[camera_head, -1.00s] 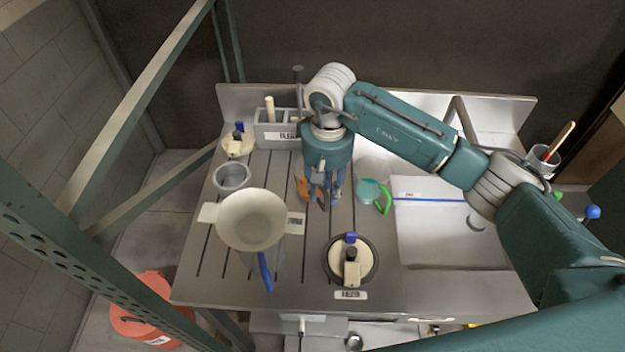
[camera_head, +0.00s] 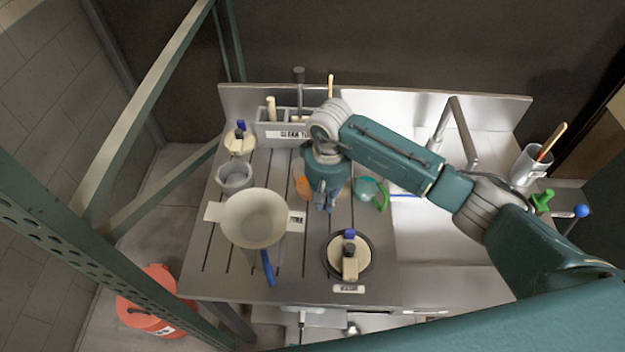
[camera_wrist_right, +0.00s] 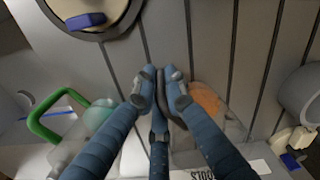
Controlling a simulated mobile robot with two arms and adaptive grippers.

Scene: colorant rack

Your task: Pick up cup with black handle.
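My right gripper (camera_head: 326,203) points down over the slatted counter between an orange item and a green-handled cup. In the right wrist view its fingers (camera_wrist_right: 162,88) are drawn close together around a dark, curved strip that looks like the black handle (camera_wrist_right: 164,98). The cup's body is mostly hidden behind the fingers there, and the gripper covers it in the head view. The green-handled cup (camera_head: 371,192) is just to the right; its green handle also shows in the wrist view (camera_wrist_right: 42,118). The orange item (camera_head: 302,187) is just to the left. My left gripper is out of view.
A cream funnel-like bowl (camera_head: 256,218) with a blue handle and a grey pot (camera_head: 234,176) stand left. A round lidded container (camera_head: 347,258) is at the front. A grey tool box (camera_head: 281,131) is behind; the sink (camera_head: 445,235) is right.

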